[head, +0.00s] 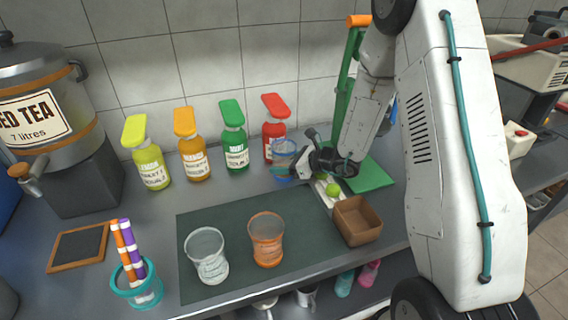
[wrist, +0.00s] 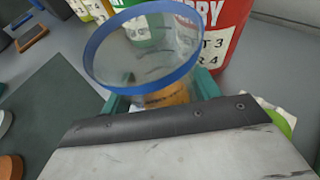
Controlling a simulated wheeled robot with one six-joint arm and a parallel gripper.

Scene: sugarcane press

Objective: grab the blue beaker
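The blue beaker (head: 284,148) is clear with a blue rim and stands upright on the counter, in front of the green and red bottles. In the wrist view the blue beaker (wrist: 143,50) fills the upper middle, its rim facing the camera. My gripper (head: 300,153) is at the beaker's right side in the head view. In the wrist view the teal fingertips of my gripper (wrist: 160,97) lie on either side of the beaker's lower body. The fingers look spread; contact with the glass is not clear.
Yellow, orange, green (head: 234,138) and red (head: 274,127) bottles stand along the wall. A clear beaker (head: 207,256) and an orange beaker (head: 266,240) stand on the dark mat (head: 310,262). A brown box (head: 357,222) and a green lime (head: 333,189) are near my arm.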

